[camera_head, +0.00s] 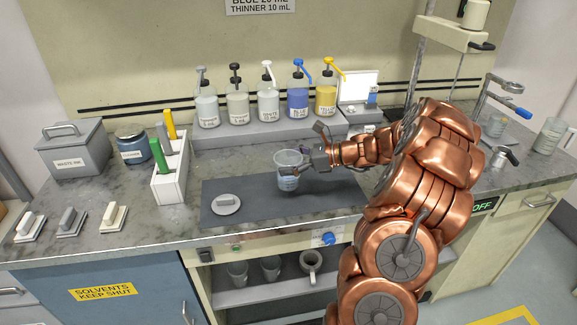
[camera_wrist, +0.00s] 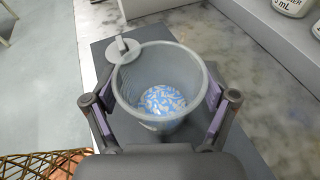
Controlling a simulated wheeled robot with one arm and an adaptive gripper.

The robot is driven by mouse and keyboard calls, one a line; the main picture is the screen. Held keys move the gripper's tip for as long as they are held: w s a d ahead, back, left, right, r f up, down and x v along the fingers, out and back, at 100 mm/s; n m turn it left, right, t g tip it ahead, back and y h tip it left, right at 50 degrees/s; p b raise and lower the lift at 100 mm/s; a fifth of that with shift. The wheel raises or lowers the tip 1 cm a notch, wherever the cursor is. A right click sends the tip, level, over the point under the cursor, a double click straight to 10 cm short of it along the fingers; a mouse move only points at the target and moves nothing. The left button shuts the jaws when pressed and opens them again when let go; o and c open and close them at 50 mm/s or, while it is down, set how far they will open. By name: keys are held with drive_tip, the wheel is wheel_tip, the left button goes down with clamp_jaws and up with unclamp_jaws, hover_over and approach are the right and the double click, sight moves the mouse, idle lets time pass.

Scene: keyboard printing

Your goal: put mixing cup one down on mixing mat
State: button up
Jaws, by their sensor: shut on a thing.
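The mixing cup (camera_head: 288,170) is a clear beaker, held upright over the dark grey mixing mat (camera_head: 240,192). In the wrist view the cup (camera_wrist: 160,62) shows blue and white swirled contents at its bottom. My gripper (camera_head: 305,168) is shut on the cup from the right side; in the wrist view its two fingers (camera_wrist: 160,105) press on opposite sides of the cup wall. I cannot tell for certain whether the cup's base touches the mat or is just above it. A round grey lid with a handle (camera_head: 226,204) lies on the mat's left part.
Several pump bottles (camera_head: 267,102) stand on a raised ledge behind the mat. A white holder (camera_head: 168,180) with coloured-handled tools stands left of it, beside a thinner jar (camera_head: 132,146) and waste ink bin (camera_head: 75,150). The mat's front middle is clear.

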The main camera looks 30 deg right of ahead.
drive_tip(key=shift+w+d, duration=0.3)
drive_tip(key=shift+w, duration=0.25)
drive_tip(key=shift+w+f+p, duration=0.1)
drive_tip(key=shift+f+p, duration=0.2)
drive_tip(key=shift+d+f+p, duration=0.1)
drive_tip(key=shift+f+p, duration=0.3)
drive_tip(key=shift+f, duration=1.1)
drive_tip(key=shift+f, duration=0.2)
drive_tip(key=o, duration=1.5)
drive_tip(key=shift+r, duration=0.15)
drive_tip(key=b+v, duration=0.3)
drive_tip(key=v, duration=0.9)
